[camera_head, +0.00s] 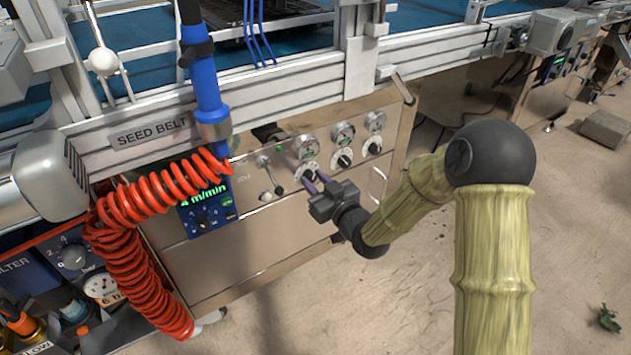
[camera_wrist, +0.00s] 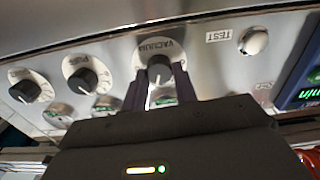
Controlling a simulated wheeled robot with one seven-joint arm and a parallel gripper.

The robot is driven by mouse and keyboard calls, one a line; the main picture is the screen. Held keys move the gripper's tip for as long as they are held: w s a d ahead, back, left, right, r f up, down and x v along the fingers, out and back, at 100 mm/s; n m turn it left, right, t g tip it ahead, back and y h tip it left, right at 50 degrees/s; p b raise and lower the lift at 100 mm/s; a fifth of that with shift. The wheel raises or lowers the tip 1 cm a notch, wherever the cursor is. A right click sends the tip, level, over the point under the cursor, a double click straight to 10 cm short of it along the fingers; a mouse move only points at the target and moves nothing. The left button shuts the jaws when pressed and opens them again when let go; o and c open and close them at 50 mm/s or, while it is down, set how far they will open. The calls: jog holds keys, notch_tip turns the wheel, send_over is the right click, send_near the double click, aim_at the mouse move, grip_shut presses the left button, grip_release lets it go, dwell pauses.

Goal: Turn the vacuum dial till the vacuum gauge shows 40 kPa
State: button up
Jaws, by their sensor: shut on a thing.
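The vacuum dial (camera_wrist: 159,66) is a black knob on a white scale plate marked VACUUM, in the middle of the wrist view. In the head view the dial (camera_head: 309,170) is the leftmost of three on the steel panel. My gripper (camera_head: 315,182) reaches it from the front; in the wrist view its two dark fingers (camera_wrist: 160,75) stand on either side of the knob, shut on it. The vacuum gauge (camera_head: 305,147) is the round one with a green band just above the dial. Its needle and reading are too small to tell, and the wrist view shows it only partly.
Two similar dials (camera_head: 345,158) (camera_head: 372,147) with gauges sit close on the right. A toggle lever (camera_head: 271,174) and TEST button (camera_wrist: 253,41) are on the left. A blue speed box (camera_head: 207,210) and red coiled hose (camera_head: 140,255) lie further left. Floor in front is clear.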

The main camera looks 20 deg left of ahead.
jog(key=o, duration=1)
jog(key=shift+c, duration=0.2)
jog(key=p+v, duration=1.3)
jog(key=v, duration=0.4)
jog(key=shift+s+p, duration=0.2)
jog(key=shift+p, duration=0.1)
jog(key=shift+d, duration=0.1)
